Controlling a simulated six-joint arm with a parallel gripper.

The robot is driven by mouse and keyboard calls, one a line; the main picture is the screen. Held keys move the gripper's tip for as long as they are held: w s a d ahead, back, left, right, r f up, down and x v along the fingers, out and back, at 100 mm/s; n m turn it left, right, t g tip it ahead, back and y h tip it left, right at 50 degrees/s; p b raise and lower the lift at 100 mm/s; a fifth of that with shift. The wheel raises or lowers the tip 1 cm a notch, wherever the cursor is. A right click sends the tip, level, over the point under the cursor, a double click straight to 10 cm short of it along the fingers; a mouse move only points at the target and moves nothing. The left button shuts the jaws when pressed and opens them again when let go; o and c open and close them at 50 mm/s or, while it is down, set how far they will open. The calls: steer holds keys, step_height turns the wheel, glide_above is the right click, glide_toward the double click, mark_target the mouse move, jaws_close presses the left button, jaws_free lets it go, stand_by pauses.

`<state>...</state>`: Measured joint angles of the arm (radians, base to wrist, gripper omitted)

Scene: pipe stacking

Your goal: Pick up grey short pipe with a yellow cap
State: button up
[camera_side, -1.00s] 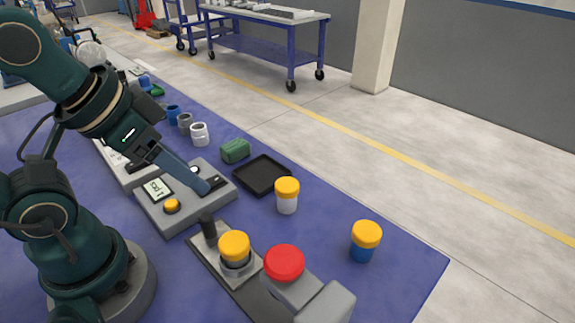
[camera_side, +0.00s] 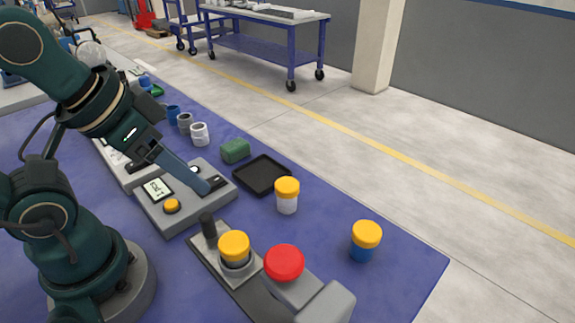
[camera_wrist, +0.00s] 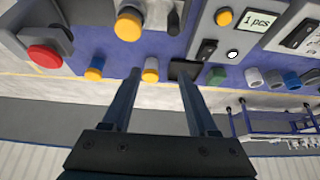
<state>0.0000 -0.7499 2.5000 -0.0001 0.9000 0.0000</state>
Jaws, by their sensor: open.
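A yellow-capped pipe (camera_side: 234,247) with a dark grey body sits upright in a grey fixture; its yellow cap (camera_wrist: 128,25) is also in the wrist view. A pipe with a pale whitish body and yellow cap (camera_side: 287,196) stands on the blue mat, and it shows in the wrist view (camera_wrist: 150,71). A blue-bodied pipe with a yellow cap (camera_side: 366,241) stands farther right. My gripper (camera_side: 207,187) hangs above the counter box, apart from all three pipes. In the wrist view its two fingers (camera_wrist: 158,75) are spread with nothing held between them.
A red round cap (camera_side: 285,262) tops a grey block beside the fixture. A black tray (camera_side: 261,175) and a green block (camera_side: 235,150) lie behind. The counter box (camera_side: 180,205) has a yellow button. Uncapped blue, grey and white pipes (camera_side: 199,133) stand farther back. The mat's right side is mostly clear.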

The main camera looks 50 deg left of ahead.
steer(key=shift+o, duration=0.3)
steer(key=o, duration=0.5)
steer(key=shift+s, duration=0.1)
